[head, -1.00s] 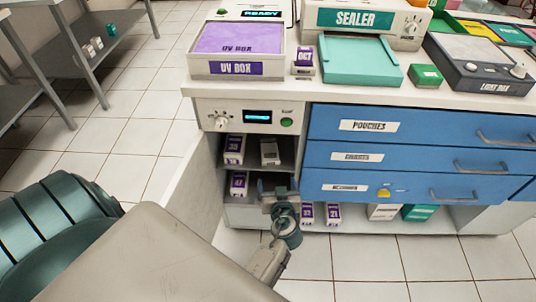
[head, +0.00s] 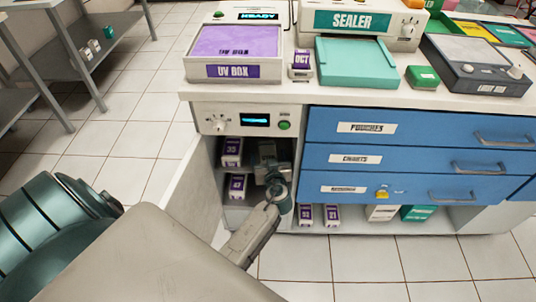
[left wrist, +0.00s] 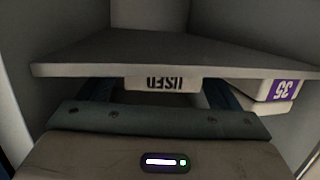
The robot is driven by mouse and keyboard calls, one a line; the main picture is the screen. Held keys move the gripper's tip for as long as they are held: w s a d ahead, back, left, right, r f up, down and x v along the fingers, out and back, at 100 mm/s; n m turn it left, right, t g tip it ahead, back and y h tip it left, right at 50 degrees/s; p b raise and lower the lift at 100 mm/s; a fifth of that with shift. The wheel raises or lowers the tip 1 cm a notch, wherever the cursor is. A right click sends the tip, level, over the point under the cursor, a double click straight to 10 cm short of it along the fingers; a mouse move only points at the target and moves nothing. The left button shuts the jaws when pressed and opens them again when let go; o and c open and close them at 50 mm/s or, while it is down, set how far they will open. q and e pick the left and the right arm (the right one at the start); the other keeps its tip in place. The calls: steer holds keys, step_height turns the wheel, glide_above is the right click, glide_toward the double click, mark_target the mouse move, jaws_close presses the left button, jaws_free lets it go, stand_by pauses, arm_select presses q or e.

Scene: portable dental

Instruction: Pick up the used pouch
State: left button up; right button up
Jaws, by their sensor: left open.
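My left gripper (head: 266,152) is inside the open compartment at the upper shelf level, and it is open. The left wrist view is upside down. It shows the used pouch (left wrist: 163,84), a small white box-like item marked "USED", against the shelf (left wrist: 90,68). The two blue fingers of my left gripper (left wrist: 160,92) stand on either side of it, apart from it as far as I can tell. In the head view the gripper hides the used pouch. My right gripper is not in view.
A purple-and-white box marked 35 (head: 232,151) stands close beside the gripper on the same shelf, and also shows in the left wrist view (left wrist: 272,90). A box marked 47 (head: 237,186) is below. The open door (head: 180,190) is left, blue drawers (head: 400,158) right.

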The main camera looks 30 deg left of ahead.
arm_select(q)
steer(key=shift+w+a, duration=0.2)
steer(key=c, duration=1.1)
